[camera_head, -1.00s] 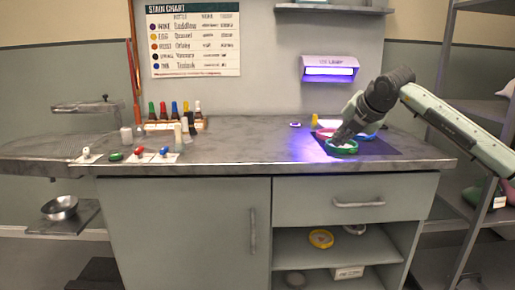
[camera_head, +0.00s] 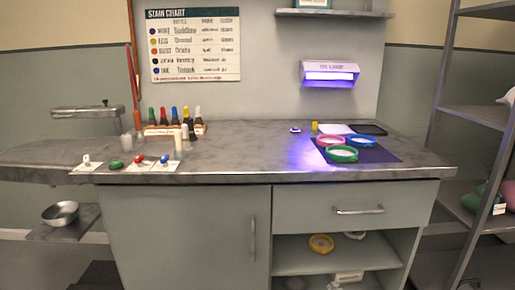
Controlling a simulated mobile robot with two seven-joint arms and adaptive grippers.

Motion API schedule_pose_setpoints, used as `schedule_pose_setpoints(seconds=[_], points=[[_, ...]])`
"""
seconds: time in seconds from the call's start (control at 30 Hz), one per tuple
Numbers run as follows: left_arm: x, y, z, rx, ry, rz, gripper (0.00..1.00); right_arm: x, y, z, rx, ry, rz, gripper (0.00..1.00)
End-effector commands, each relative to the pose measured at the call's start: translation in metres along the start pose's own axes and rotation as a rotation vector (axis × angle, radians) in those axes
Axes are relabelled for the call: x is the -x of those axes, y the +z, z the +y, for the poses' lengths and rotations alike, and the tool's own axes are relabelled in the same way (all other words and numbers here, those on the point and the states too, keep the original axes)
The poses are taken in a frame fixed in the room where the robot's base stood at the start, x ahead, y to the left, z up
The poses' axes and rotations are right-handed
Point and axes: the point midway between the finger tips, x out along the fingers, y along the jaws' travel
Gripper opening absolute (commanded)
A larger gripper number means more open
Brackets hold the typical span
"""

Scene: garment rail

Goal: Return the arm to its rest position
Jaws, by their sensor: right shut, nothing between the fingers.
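Neither of my grippers shows in the head view, and no part of my arms is in the picture. On the dark mat (camera_head: 384,153) at the right of the counter lie a green hoop (camera_head: 342,160), a pink-red hoop (camera_head: 320,142) and a blue hoop (camera_head: 374,142), each with a pale middle. The green one is nearest the front edge. Purple light from the UV lamp (camera_head: 330,73) on the wall falls on the counter by the mat.
The counter (camera_head: 240,165) has free room in its middle. Several dropper bottles (camera_head: 174,116) stand at the back left, with small coloured items (camera_head: 140,160) in front. A dark flat tray (camera_head: 370,129) lies behind the hoops. Metal shelving (camera_head: 475,140) stands at the right.

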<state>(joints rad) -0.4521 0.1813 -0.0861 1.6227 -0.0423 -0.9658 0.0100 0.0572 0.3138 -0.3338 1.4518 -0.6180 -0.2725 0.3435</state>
Motion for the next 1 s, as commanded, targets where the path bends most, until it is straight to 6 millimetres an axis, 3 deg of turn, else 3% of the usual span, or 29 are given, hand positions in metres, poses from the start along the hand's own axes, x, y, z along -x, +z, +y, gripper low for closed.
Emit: schedule_pose_setpoints(seconds=[0.03, 0.2, 0.27, 0.4, 0.5, 0.6, 0.7, 0.8, 1.0], points=[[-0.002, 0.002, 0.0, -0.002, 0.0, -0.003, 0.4, 0.014, 0.036, -0.014, -0.04, -0.012, -0.091, 0.0], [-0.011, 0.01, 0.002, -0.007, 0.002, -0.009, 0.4, 0.073, 0.144, -0.061, -0.153, -0.064, -0.391, 0.0], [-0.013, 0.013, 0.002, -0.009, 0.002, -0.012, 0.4, 0.098, 0.177, -0.078, -0.186, -0.09, -0.492, 0.0], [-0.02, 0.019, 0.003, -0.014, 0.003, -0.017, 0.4, 0.168, 0.245, -0.122, -0.26, -0.165, -0.719, 0.0], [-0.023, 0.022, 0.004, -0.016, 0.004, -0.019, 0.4, 0.216, 0.278, -0.148, -0.304, -0.221, -0.853, 0.0], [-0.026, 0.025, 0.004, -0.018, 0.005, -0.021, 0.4, 0.254, 0.299, -0.168, -0.338, -0.267, -0.951, 0.0], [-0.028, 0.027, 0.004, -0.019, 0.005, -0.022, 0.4, 0.279, 0.311, -0.18, -0.357, -0.298, -1.01, 0.0], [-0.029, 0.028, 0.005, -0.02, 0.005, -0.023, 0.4, 0.29, 0.316, -0.186, -0.368, -0.312, -1.038, 0.0], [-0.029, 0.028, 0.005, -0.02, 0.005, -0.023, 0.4, 0.291, 0.316, -0.186, -0.369, -0.314, -1.042, 0.0]])
